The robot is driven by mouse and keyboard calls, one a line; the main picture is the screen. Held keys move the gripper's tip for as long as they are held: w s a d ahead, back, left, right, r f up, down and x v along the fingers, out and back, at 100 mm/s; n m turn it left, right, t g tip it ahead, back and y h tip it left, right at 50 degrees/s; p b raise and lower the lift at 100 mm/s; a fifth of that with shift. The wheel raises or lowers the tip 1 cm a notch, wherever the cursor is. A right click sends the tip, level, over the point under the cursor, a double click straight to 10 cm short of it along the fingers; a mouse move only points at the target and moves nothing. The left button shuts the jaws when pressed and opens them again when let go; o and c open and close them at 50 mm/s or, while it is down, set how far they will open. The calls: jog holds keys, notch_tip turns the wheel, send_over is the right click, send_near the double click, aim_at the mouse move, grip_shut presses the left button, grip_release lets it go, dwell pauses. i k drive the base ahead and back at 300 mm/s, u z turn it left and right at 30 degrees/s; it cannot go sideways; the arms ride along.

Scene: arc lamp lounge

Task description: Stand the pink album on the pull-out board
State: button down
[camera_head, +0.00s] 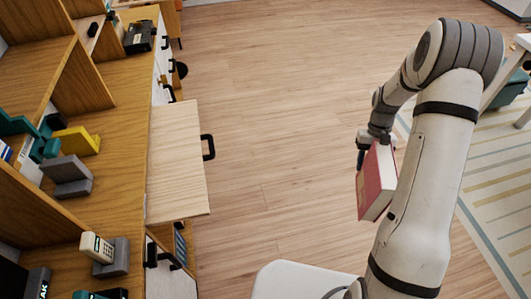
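The pink album (373,186) is a thick book with a pink-red cover and pale page edges. It hangs tilted in the air over the wooden floor, right of the picture's middle. My gripper (375,147) is at its upper end and appears shut on it; the fingertips are partly hidden by the album and my arm. The pull-out board (178,165) is a pale wooden panel with a black handle (208,147), extended from the cabinet at left. Its top is bare. The album is well to the right of the board, apart from it.
A wooden shelf unit (120,130) at left holds yellow, teal and grey bookends and a cream box (97,247). A black device (139,37) stands at the back. A striped rug (500,190) and white table lie at right. The floor between board and album is clear.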

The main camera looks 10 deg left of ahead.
aim_at(173, 152)
jog(key=z, duration=0.3)
jog(key=k, duration=0.2)
jog(key=u, duration=1)
jog(key=i, duration=0.9)
jog(key=u, duration=0.35)
